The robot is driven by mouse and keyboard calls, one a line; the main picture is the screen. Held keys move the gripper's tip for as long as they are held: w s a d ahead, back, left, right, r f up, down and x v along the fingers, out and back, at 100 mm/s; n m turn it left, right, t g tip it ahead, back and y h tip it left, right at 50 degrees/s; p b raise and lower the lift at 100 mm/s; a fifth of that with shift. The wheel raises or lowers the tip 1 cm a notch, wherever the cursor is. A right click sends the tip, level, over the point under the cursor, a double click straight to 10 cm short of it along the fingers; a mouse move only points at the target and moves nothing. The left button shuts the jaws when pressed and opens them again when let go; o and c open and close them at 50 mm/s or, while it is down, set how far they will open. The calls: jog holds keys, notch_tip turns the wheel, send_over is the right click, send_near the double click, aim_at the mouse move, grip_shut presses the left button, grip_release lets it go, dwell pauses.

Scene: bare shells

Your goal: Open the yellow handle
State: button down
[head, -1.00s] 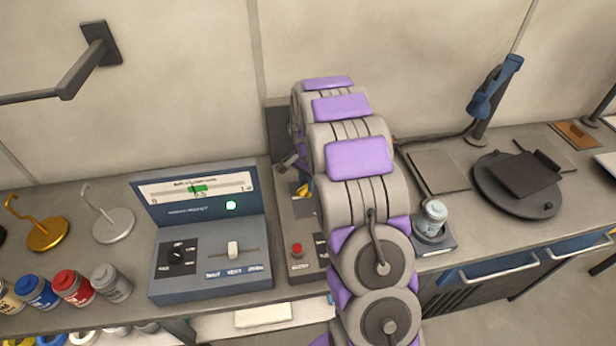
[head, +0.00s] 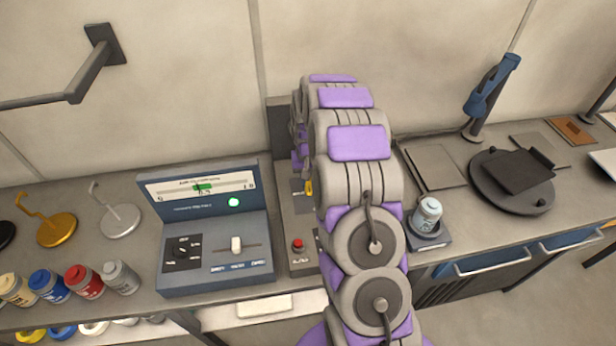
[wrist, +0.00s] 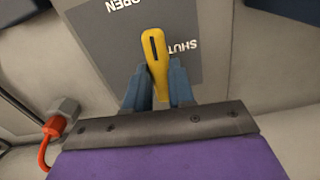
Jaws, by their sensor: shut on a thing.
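The yellow handle (wrist: 155,52) stands out in the wrist view on a grey plate (wrist: 205,30) marked "OPEN" and "SHUT". Its free end lies near the "SHUT" lettering, and it leans slightly. My gripper (wrist: 160,85) has its two blue fingers on either side of the handle's lower part and is shut on it. In the head view only a small piece of the yellow handle (head: 309,187) shows beside my arm. My arm hides most of the panel and my gripper there.
A blue console (head: 215,230) with a lit green dot stands left of my arm. A red button (head: 297,245) sits on the panel below the handle. A canister (head: 428,214) stands right of my arm. Several paint jars line the bench at left.

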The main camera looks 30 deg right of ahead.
jog(key=shift+w+n, duration=0.1)
jog(key=shift+n, duration=0.5)
jog(key=c, duration=1)
grip_release()
jog(key=shift+o, duration=0.2)
notch_tip(320, 180, up, 17)
jog(key=p, duration=0.1)
jog(key=shift+r, duration=0.15)
